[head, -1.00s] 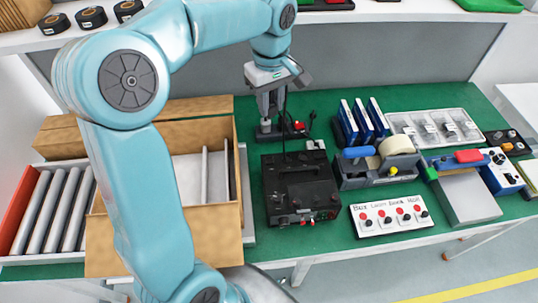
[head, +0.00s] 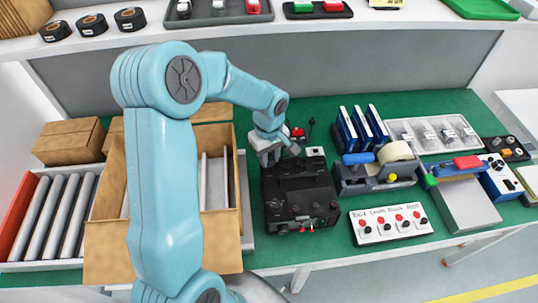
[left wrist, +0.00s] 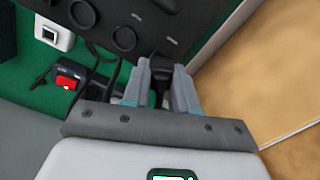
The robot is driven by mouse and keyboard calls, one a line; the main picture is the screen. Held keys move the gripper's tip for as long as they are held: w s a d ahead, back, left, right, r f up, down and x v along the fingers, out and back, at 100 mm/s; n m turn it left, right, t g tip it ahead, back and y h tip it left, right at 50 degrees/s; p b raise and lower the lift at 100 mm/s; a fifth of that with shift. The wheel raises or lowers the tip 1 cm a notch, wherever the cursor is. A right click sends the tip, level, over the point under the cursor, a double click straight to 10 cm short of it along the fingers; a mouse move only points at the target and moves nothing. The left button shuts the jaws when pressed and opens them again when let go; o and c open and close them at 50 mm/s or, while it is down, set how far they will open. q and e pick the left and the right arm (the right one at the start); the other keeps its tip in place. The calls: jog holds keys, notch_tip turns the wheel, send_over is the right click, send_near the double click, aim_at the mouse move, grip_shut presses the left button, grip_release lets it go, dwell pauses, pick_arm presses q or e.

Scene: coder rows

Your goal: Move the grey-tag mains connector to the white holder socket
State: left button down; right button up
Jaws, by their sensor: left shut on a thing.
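My left gripper (head: 268,158) is low at the back left edge of the black coder (head: 300,200). In the left wrist view its two grey fingers (left wrist: 168,82) are shut on a black connector (left wrist: 184,62), close against the coder's black body (left wrist: 115,25). I cannot tell whether the connector is seated in the coder, and I make out no grey tag. The white holder socket (head: 315,151) sits behind the coder, right of the gripper, and also shows in the left wrist view (left wrist: 53,34). My right gripper is not in view.
A red switch (head: 298,132) with black cables is behind the coder. An open cardboard box (head: 228,235) stands to the left. A tape dispenser (head: 365,178) and a panel of red buttons (head: 390,224) are to the right. Green mat (head: 260,110) is free behind.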

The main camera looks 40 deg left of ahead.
aim_at(269, 157)
pick_arm(q)
jog(key=shift+s+d, duration=0.1)
jog(key=shift+f+b, duration=0.25)
jog(key=shift+b, duration=0.1)
jog(key=c, duration=0.9)
grip_release()
jog(key=shift+r, duration=0.1)
jog(key=shift+r, duration=0.15)
jog(key=shift+r+p, duration=0.3)
jog(key=shift+p, duration=0.3)
notch_tip(269, 157, up, 12)
jog(key=shift+f+b, duration=0.2)
jog(key=shift+b, duration=0.2)
jog(key=shift+f, duration=0.1)
